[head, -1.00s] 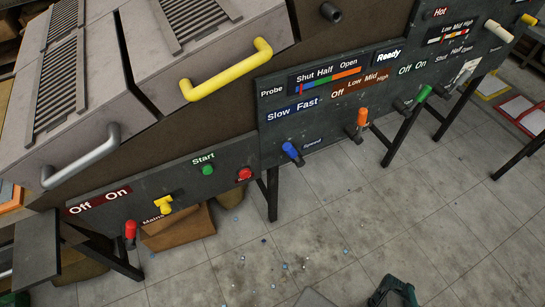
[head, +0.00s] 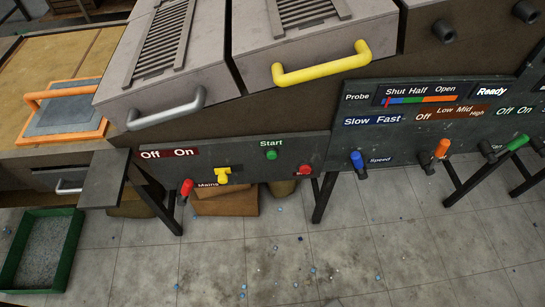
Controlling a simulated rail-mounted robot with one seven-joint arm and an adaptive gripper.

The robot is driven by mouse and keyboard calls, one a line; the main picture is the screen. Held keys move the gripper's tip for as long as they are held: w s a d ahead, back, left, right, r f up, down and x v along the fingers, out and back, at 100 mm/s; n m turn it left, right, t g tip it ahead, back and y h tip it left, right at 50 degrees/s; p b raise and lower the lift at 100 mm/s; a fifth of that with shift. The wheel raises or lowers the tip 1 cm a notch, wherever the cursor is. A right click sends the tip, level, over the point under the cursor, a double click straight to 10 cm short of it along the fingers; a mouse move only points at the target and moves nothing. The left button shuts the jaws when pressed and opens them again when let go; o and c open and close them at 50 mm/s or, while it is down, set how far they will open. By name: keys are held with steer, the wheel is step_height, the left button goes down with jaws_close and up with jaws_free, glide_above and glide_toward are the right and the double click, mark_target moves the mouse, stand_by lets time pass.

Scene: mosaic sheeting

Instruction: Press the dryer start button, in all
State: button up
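The green start button (head: 271,155) is a small round knob on the dark lower control panel (head: 245,157), just under the white word "Start". Nothing covers it. A red round button (head: 304,171) sits to its right and lower. A yellow mains switch (head: 222,176) is to its left, beside the word "Mains". A red-handled lever (head: 186,188) hangs at the panel's left end, below an "Off On" label. My gripper is not in view.
The dryer's grey hoods carry a silver handle (head: 166,108) and a yellow handle (head: 321,63). Blue (head: 357,160) and orange (head: 441,148) levers stick out to the right. A green tray (head: 72,245) stands on the floor at left. Small chips litter the open tiled floor.

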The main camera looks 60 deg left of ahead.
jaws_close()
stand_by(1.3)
